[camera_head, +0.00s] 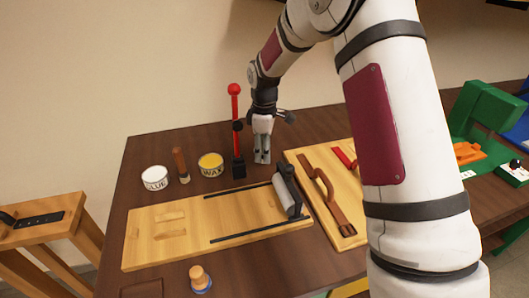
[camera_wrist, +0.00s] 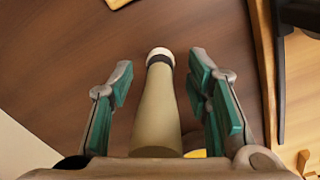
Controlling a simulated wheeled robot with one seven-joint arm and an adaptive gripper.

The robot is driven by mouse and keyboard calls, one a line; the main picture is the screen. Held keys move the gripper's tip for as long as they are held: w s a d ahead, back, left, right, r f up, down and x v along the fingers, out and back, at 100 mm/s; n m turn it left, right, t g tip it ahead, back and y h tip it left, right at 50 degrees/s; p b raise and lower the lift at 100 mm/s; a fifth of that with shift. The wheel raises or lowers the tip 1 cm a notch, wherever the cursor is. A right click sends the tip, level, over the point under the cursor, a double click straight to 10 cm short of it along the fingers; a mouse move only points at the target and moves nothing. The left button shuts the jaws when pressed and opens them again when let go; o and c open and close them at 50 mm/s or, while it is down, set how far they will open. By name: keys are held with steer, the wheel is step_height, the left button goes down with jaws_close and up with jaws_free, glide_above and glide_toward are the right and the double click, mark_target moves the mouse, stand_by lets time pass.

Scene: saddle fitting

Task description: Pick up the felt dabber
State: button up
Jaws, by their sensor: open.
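A pale beige, tapered handle with a dark band and a whitish far end, which looks like the felt dabber (camera_wrist: 157,110), lies between my fingers in the wrist view. My gripper (camera_wrist: 161,78) is open, with one green-padded finger on each side of it. A gap shows on both sides, and the whitish end reaches a little past the fingertips. In the head view my gripper (camera_head: 262,158) points down at the back of the brown table, just right of the red-knobbed post. I cannot make out the dabber clearly there.
The red-knobbed post (camera_head: 236,135) stands close on the left. The wax tin (camera_head: 210,162), a brown-handled tool (camera_head: 181,165) and the glue tin (camera_head: 155,177) stand further left. A wooden board (camera_head: 165,250) with a roller (camera_head: 287,190) lies in front; another board (camera_head: 308,158) lies right.

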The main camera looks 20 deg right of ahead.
jaws_close()
step_height(320, 180, up, 10)
steer(key=shift+r, duration=0.1)
stand_by(0.5)
